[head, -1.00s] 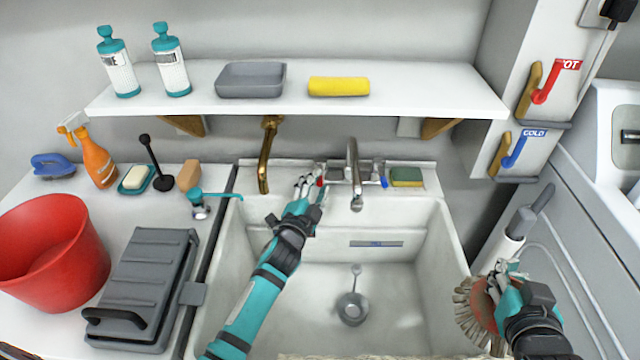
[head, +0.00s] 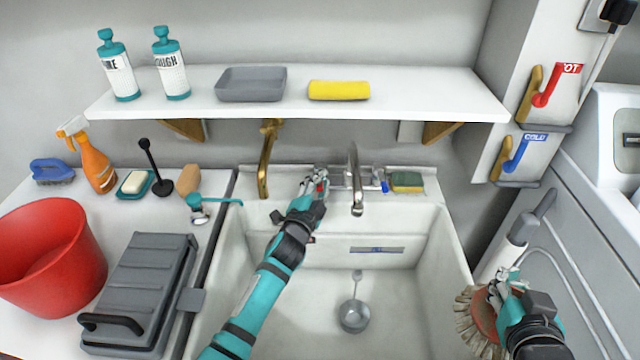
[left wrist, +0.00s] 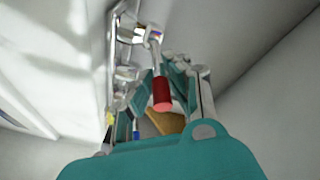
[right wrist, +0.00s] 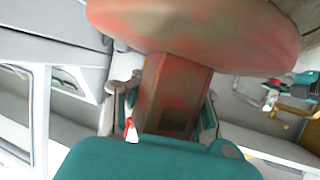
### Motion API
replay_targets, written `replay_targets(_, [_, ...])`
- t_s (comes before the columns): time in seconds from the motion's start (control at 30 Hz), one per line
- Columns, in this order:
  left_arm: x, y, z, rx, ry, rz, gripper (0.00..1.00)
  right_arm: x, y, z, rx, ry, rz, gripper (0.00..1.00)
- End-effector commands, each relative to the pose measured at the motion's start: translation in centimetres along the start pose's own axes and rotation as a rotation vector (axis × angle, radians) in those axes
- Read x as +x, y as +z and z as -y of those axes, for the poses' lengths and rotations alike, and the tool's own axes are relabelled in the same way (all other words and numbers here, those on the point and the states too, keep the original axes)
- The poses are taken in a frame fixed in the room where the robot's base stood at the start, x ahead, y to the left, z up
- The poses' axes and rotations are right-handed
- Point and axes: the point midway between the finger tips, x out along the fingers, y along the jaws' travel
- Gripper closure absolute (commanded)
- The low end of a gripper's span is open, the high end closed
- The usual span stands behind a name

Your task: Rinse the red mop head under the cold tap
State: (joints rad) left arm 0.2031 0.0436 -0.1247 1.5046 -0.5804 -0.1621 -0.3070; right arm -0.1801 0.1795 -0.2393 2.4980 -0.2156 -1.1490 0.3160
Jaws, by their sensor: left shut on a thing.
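My left gripper (head: 314,184) is at the left end of the faucet (head: 355,180). In the left wrist view its fingers are closed around a red tap handle (left wrist: 161,95). The blue tap handle (head: 384,186) is at the faucet's right end, apart from the gripper. My right gripper (head: 508,285) is shut on the red mop head (head: 484,310), with pale strands, beyond the sink's right rim. In the right wrist view the mop head's reddish block (right wrist: 172,95) sits between the fingers, under its round disc (right wrist: 195,30). I see no water running from the spout.
The white sink (head: 320,285) holds a strainer (head: 354,315). A brass spout (head: 267,160) stands left of the faucet, a sponge (head: 406,181) right. A red bucket (head: 50,255) and grey case (head: 145,280) are left. HOT (head: 545,88) and COLD (head: 518,155) levers are on the wall.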

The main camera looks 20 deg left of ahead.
Motion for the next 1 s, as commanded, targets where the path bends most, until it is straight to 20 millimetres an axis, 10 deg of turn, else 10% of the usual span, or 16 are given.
replay_targets(0.9, [-0.3,0.8,0.5,-0.001,0.079,-0.109,1.0,-1.0,-2.5,0.0,0.0,0.0,-0.002,1.0])
replay_targets(1.0, [-0.3,0.8,0.5,-0.001,0.079,-0.108,0.75,-1.0,-2.5,0.0,0.0,0.0,-0.002,1.0])
